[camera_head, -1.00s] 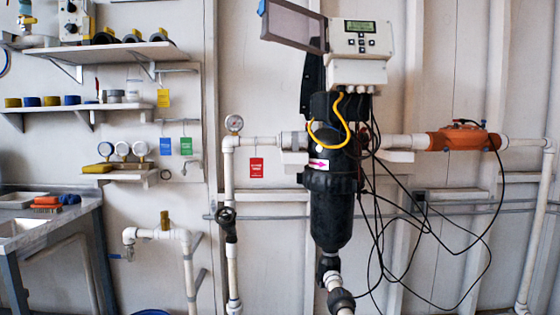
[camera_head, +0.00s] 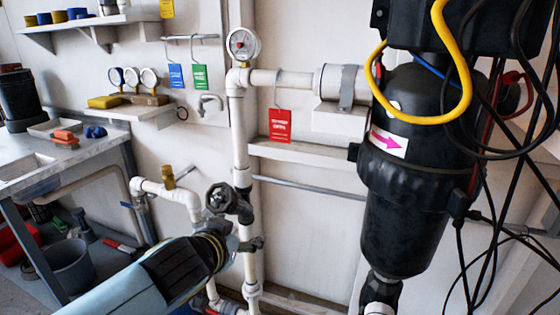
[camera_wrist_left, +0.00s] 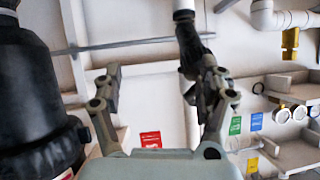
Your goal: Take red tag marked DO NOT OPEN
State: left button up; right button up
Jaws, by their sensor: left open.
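The red tag (camera_head: 280,126) with small white lettering hangs by a thin wire from the white horizontal pipe, between the gauge and the black reactor housing. The lettering is too small to read surely. In the left wrist view the red tag (camera_wrist_left: 151,139) shows just beyond the gripper's base, between the finger roots. My left gripper (camera_head: 252,244) is low in the head view, below and left of the tag, beside the vertical pipe and its valve. In the wrist view its fingers (camera_wrist_left: 152,72) are spread with nothing between them. My right gripper is not in view.
The black reactor housing (camera_head: 415,190) with loose black cables stands right of the tag. A vertical white pipe with a dark valve handle (camera_head: 221,198) is close to my left gripper. Blue (camera_head: 176,76) and green (camera_head: 200,77) tags hang at left. A ledge (camera_head: 310,154) runs behind the tag.

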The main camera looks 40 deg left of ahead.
aim_at(280, 123)
pick_arm(q)
jog(key=w+r+t, duration=0.2)
jog(key=w+r, duration=0.1)
jog(key=r, duration=0.3)
jog(key=w+r+t+p, duration=0.1)
jog(key=w+r+t, duration=0.1)
jog(key=w+r, duration=0.2)
jog(key=w+r+t, duration=0.2)
jog(key=w+r, duration=0.1)
jog(key=r, duration=0.5)
jog(key=shift+w+d+n, duration=0.2)
jog(key=shift+w+n, duration=0.05)
jog(key=shift+n, duration=0.05)
jog(key=shift+w+a+p, duration=0.15)
jog(key=shift+w+p, duration=0.15)
jog(key=shift+w, duration=0.35)
jog(key=x, duration=0.3)
jog(key=shift+w+a+r+p, duration=0.1)
jog(key=shift+w+r+p, duration=0.05)
jog(key=shift+w+p, duration=0.25)
jog(key=shift+w+a, duration=0.15)
jog(key=shift+w, duration=0.3)
jog(key=c, duration=1.1)
